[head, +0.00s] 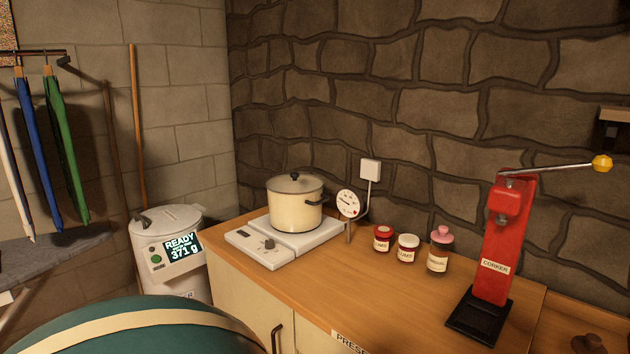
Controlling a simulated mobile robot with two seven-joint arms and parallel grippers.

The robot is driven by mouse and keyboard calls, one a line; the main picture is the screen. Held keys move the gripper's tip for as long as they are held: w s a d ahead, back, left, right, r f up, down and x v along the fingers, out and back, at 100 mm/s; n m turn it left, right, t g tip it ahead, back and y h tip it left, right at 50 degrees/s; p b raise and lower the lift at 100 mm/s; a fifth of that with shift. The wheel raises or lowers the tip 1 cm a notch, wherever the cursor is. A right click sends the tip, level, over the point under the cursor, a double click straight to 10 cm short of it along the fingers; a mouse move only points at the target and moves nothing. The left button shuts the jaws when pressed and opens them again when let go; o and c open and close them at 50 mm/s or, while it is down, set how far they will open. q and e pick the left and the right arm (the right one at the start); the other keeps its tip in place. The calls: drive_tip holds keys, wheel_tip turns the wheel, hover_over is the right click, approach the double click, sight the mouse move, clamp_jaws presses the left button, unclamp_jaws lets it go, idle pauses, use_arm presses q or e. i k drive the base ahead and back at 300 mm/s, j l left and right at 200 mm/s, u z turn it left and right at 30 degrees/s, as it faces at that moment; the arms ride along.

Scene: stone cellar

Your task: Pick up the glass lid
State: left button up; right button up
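The glass lid (295,183) lies on top of a cream pot (296,213) in the head view, left of the middle. It looks greyish and has a dark knob in its centre. It appears to sit level on the pot's rim. The pot has a dark side handle and stands on a white hot plate (262,256) with a knob, at the back left of the wooden counter (385,290). Neither of my grippers shows in this view.
Right of the pot stand a round dial (348,204), several jars (407,248) and a red corker (507,240) with a protruding lever. A white canister (165,235) reading "READY 371 g" stands left of the counter. The counter's front middle is clear.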

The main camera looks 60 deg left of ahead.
sight(293, 183)
drive_tip(key=j+z, duration=0.2)
drive_tip(key=j, duration=0.3)
drive_tip(key=k+j+z, duration=0.2)
drive_tip(key=j, duration=0.3)
drive_tip(key=k+j, duration=0.1)
drive_tip(key=j, duration=0.35)
drive_tip(key=k+j+z, duration=0.1)
drive_tip(key=j, duration=0.3)
drive_tip(key=k+j, duration=0.1)
drive_tip(key=j, duration=0.35)
drive_tip(key=k+j, duration=0.1)
drive_tip(key=j, duration=0.3)
drive_tip(key=k+j+z, duration=0.1)
drive_tip(key=j, duration=0.3)
